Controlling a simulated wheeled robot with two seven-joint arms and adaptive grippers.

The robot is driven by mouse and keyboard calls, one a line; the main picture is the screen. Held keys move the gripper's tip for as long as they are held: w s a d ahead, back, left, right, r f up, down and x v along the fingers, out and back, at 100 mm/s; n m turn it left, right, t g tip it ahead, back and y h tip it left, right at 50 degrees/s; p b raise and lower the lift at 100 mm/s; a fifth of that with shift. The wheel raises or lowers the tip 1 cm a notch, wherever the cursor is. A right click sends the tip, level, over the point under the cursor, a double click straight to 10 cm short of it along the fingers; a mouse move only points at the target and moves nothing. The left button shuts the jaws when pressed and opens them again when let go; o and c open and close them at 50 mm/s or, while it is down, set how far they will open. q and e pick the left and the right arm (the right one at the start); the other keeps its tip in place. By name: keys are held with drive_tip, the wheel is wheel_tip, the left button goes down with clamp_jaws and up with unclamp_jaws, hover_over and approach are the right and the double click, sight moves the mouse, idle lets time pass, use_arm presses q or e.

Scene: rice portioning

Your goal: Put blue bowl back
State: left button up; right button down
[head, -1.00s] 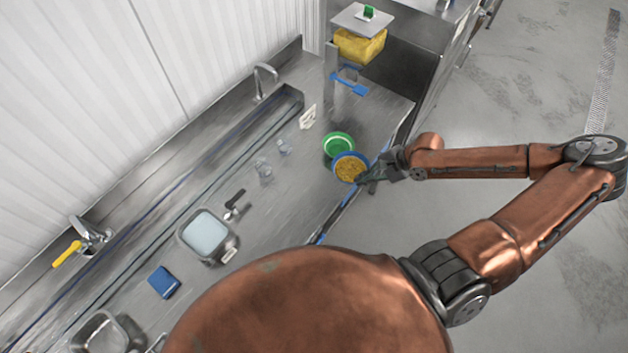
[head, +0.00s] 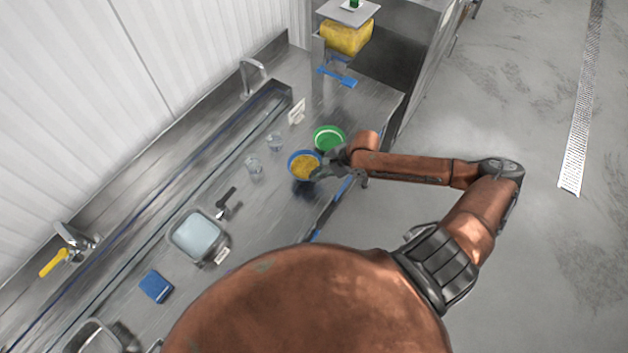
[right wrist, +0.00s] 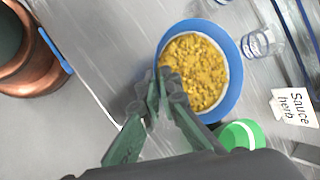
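The blue bowl (head: 291,161), filled with yellow grainy food, is near the counter's right edge in the head view. A dark shadow beneath it suggests that it is off the surface. My right gripper (head: 323,170) is at its right side. In the right wrist view, the fingers (right wrist: 163,88) are close together at the rim of the blue bowl (right wrist: 236,78), shut on it. The bowl looks roughly level. My left gripper is not in view.
A green bowl (head: 318,136) stands just behind the blue bowl. Clear glasses (head: 254,167) and a small white sign (head: 297,112) are to the left. A tray (head: 213,250), dark-handled utensil (head: 227,198) and blue block (head: 156,286) lie further left.

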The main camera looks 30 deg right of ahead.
drive_tip(key=shift+w+a+f, duration=0.35)
drive_tip(key=shift+f, duration=0.05)
drive_tip(key=shift+s+f+p, duration=0.1)
drive_tip(key=shift+f+p, duration=0.2)
drive_tip(key=shift+f, duration=1.2)
drive_tip(key=c, duration=2.2)
unclamp_jaws()
drive_tip(key=shift+d, duration=0.1)
drive_tip(key=shift+o, duration=0.2)
drive_tip(key=v, duration=1.2)
drive_tip(key=shift+s+f, duration=0.1)
